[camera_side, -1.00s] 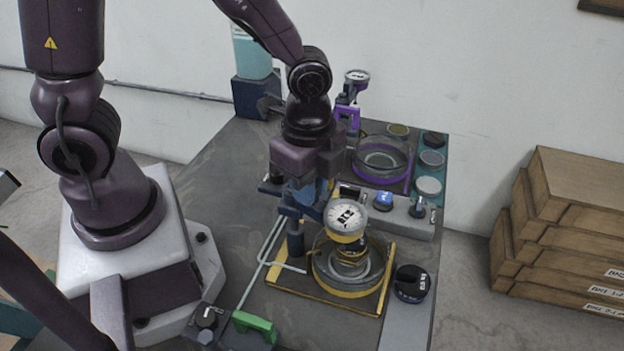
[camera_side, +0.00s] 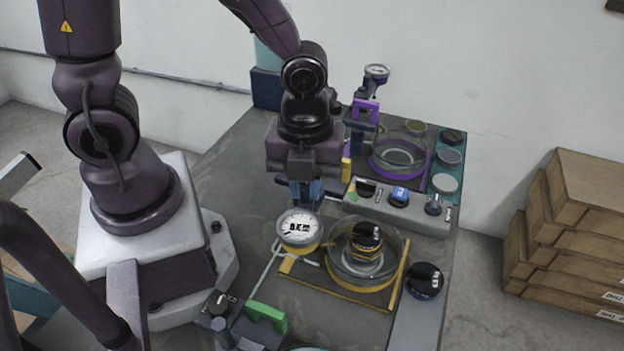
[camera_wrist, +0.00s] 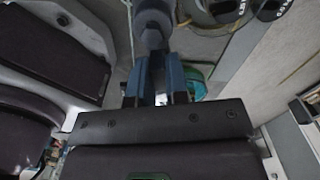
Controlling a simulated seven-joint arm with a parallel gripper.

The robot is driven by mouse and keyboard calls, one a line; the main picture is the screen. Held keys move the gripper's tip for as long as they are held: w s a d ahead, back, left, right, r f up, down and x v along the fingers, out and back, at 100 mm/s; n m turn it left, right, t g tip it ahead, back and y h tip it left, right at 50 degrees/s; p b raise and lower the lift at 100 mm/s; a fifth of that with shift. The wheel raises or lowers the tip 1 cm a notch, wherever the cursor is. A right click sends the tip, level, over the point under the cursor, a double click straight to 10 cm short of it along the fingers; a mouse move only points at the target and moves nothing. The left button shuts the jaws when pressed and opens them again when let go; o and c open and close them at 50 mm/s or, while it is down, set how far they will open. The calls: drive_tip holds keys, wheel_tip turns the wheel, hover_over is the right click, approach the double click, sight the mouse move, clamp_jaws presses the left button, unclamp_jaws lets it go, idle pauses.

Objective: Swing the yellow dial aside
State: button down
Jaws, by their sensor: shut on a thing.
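The yellow dial (camera_side: 300,229), a round white-faced gauge with a yellow rim, is left of the near glass dish (camera_side: 398,262) and clear of its opening. The dish stands in a yellow-edged frame, with a black-topped knob (camera_side: 367,237) in its middle. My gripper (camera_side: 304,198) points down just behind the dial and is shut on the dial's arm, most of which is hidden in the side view. In the wrist view the blue fingers (camera_wrist: 166,85) are close around a grey post-like part (camera_wrist: 152,25); the dial face does not show clearly there.
A second dial (camera_side: 376,72) with a purple bracket (camera_side: 364,111) stands beside a purple-ringed dish (camera_side: 372,165) at the back. A knob panel (camera_side: 400,205) lies between the stations. A green handle (camera_side: 266,316) and a black knob (camera_side: 425,280) are near the front.

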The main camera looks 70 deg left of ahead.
drive_tip(key=shift+s+a+m, duration=0.2)
drive_tip(key=shift+s+m, duration=0.05)
drive_tip(key=shift+m, duration=0.75)
drive_tip(key=c, duration=1.1)
unclamp_jaws()
wheel_tip(320, 180, up, 13)
drive_tip(key=shift+r, duration=0.1)
